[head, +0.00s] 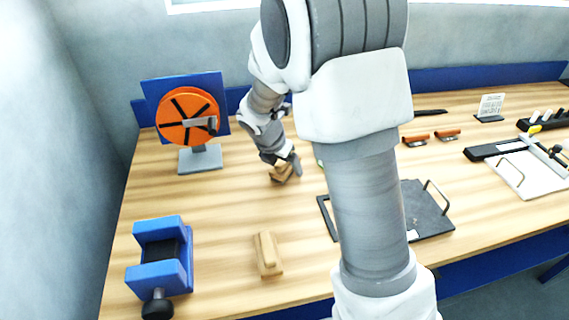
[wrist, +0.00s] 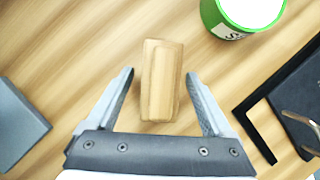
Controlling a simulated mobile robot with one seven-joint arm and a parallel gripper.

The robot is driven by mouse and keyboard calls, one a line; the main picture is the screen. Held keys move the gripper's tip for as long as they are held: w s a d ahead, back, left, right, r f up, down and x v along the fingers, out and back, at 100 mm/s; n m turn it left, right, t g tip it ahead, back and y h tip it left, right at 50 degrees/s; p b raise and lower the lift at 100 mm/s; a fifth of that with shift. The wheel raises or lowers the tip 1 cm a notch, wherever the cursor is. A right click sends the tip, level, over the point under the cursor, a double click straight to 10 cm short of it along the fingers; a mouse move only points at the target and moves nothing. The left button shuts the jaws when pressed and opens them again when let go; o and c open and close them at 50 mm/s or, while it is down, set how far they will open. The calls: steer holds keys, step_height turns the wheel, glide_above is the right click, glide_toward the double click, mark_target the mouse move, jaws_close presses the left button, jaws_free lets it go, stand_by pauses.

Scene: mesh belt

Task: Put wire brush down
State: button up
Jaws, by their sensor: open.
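A wooden block-shaped piece with a raised grip, which looks like the wire brush (head: 281,174), lies on the bench under my gripper (head: 284,163). In the wrist view the brush (wrist: 160,80) sits between the two fingers of my gripper (wrist: 159,75). The fingers are open, with a gap on each side of the wood. No bristles show; its underside is hidden. A second, similar wooden piece (head: 268,254) lies nearer the front edge.
A green can (wrist: 238,18) stands close by at right. A dark tray with handles (head: 428,208) lies right of my arm. A blue vise (head: 162,262) is front left, and an orange reel (head: 188,117) on a stand back left. Bare wood lies between them.

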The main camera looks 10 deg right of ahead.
steer(key=shift+a+r, duration=0.1)
steer(key=shift+r, duration=0.35)
steer(key=p+v, duration=0.2)
steer(key=v, duration=0.9)
steer(key=s+d+r+m+t+y, duration=0.1)
steer(key=s+r+m, duration=0.4)
steer(key=s+m, duration=0.7)
steer(key=s+d+r+m+t+y, duration=0.1)
steer(key=s+r+m, duration=0.4)
steer(key=s+m, duration=0.6)
steer(key=d+m+y, duration=0.1)
steer(key=m, duration=0.3)
steer(key=shift+s+d+r+y, duration=0.2)
steer(key=shift+s+d+y, duration=0.1)
steer(key=shift+s, duration=0.05)
step_height(320, 180, up, 2)
steer(key=shift+r+p, duration=0.1)
steer(key=shift+p, duration=1.15)
